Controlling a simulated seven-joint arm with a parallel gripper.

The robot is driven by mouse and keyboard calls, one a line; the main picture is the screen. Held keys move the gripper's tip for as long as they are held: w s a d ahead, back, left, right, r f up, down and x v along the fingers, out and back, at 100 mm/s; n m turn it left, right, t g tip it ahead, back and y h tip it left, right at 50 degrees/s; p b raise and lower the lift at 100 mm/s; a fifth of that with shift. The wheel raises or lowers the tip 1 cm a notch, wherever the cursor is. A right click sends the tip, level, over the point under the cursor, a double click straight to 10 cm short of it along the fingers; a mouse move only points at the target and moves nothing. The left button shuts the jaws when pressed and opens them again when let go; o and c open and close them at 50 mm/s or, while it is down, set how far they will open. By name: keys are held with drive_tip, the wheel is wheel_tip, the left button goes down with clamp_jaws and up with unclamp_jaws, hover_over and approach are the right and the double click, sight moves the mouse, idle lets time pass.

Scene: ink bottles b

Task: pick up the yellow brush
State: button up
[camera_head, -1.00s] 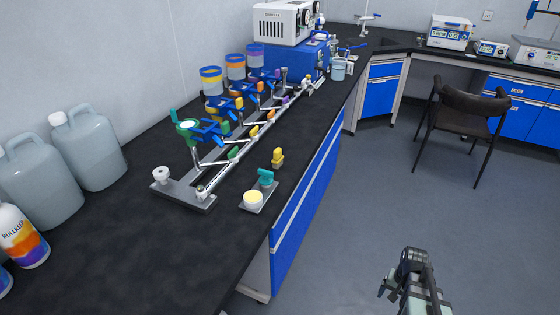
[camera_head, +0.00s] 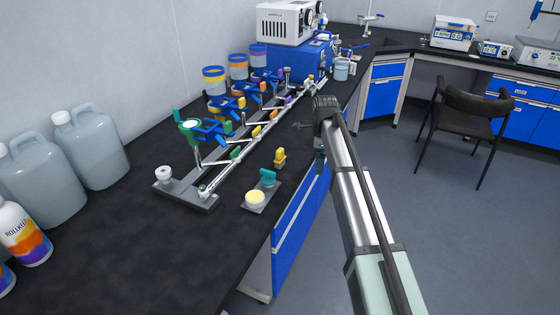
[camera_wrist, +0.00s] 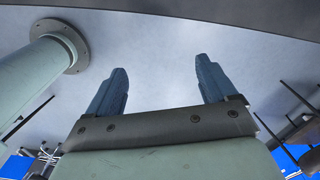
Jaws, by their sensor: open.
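A small upright yellow piece (camera_head: 280,157), likely the yellow brush, stands near the bench's right edge; its exact shape is too small to tell. It is just behind a teal piece (camera_head: 268,178) and a round cream pad (camera_head: 255,198) on a small plate. My gripper is open and empty in the wrist view (camera_wrist: 159,78), its two fingers well apart with nothing between them. In the head view my arm reaches up from the lower right, its end above and right of the yellow piece, apart from it. The fingertips are hard to make out there.
A metal rack (camera_head: 199,204) with coloured clamps stands left of the yellow piece, with several coloured jars (camera_head: 214,80) behind. Grey jugs (camera_head: 91,147) and a bottle (camera_head: 22,236) stand at left. The black bench (camera_head: 130,260) is clear in front. A chair (camera_head: 468,105) stands at right.

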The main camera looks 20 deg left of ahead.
sight(280, 149)
drive_tip(key=s+a+r+m, duration=0.1)
drive_tip(key=a+r+m, duration=0.3)
drive_tip(key=a+r, duration=0.95)
drive_tip(key=f, duration=0.9)
drive_tip(key=shift+s+a+f, duration=0.15)
drive_tip(key=shift+s+a, duration=0.05)
drive_tip(key=shift+a, duration=0.1)
drive_tip(key=shift+s+f, duration=0.2)
drive_tip(key=shift+f, duration=1.1)
drive_tip(key=shift+s+f, duration=0.15)
drive_tip(key=shift+f, duration=1.1)
drive_tip(key=c, duration=1.2)
drive_tip(key=shift+r, duration=0.15)
wheel_tip(280, 149, up, 10)
drive_tip(key=shift+f, duration=0.1)
